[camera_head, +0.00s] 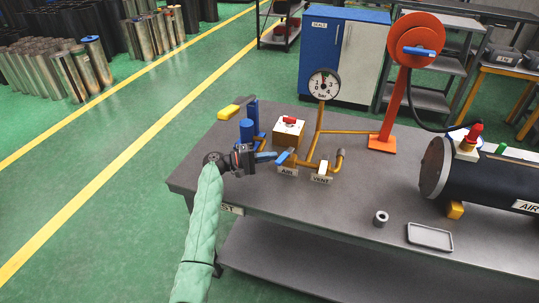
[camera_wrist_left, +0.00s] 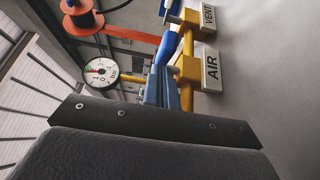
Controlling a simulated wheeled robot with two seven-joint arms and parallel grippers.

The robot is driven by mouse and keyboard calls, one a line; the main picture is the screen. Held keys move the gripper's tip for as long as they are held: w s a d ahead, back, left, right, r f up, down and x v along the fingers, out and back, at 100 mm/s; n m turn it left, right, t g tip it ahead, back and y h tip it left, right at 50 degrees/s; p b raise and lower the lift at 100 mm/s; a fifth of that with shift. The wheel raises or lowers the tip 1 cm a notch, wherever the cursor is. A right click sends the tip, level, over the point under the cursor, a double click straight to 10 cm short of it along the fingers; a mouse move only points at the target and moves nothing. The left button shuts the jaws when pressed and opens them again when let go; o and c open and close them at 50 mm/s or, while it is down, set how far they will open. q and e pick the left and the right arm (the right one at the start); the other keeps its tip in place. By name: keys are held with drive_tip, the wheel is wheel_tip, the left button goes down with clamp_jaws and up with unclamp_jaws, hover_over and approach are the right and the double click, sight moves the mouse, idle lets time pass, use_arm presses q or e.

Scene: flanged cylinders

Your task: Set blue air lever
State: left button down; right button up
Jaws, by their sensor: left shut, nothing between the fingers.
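The blue air lever (camera_head: 284,157) sits on the brass pipework above the AIR label (camera_head: 287,171). In the left wrist view the lever (camera_wrist_left: 166,48) lies just past my fingertips, beside the yellow AIR valve body (camera_wrist_left: 187,69). My left gripper (camera_head: 271,156) reaches in from the left with its blue-grey fingers shut and empty. Its fingertips (camera_wrist_left: 160,72) are close beside the lever; I cannot tell whether they touch it. The pressure gauge (camera_head: 323,84) stands on a pipe behind the lever. My right gripper is in neither view.
The VENT valve (camera_head: 322,168) is just right of the AIR valve. A box with a red knob (camera_head: 289,130) and a blue cylinder (camera_head: 247,131) stand behind my gripper. An orange reel stand (camera_head: 391,105), a ring (camera_head: 381,218), a tray (camera_head: 430,237) and a dark tank (camera_head: 483,175) are further right.

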use_arm(q)
drive_tip(key=shift+d, duration=0.1)
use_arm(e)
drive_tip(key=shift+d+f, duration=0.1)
use_arm(q)
drive_tip(key=shift+s, duration=0.1)
drive_tip(key=shift+s+d+f+n+t, duration=0.15)
drive_tip(key=shift+s+d+n+t, duration=0.15)
drive_tip(key=shift+n+t, duration=0.35)
drive_tip(key=shift+s+d+t+y+b, duration=0.1)
drive_tip(key=shift+s+t+y+b, duration=0.25)
drive_tip(key=shift+t, duration=0.2)
drive_tip(key=shift+s+d, duration=0.1)
drive_tip(key=shift+d, duration=0.05)
drive_tip(key=shift+s+d+b, duration=0.15)
drive_tip(key=shift+b, duration=0.15)
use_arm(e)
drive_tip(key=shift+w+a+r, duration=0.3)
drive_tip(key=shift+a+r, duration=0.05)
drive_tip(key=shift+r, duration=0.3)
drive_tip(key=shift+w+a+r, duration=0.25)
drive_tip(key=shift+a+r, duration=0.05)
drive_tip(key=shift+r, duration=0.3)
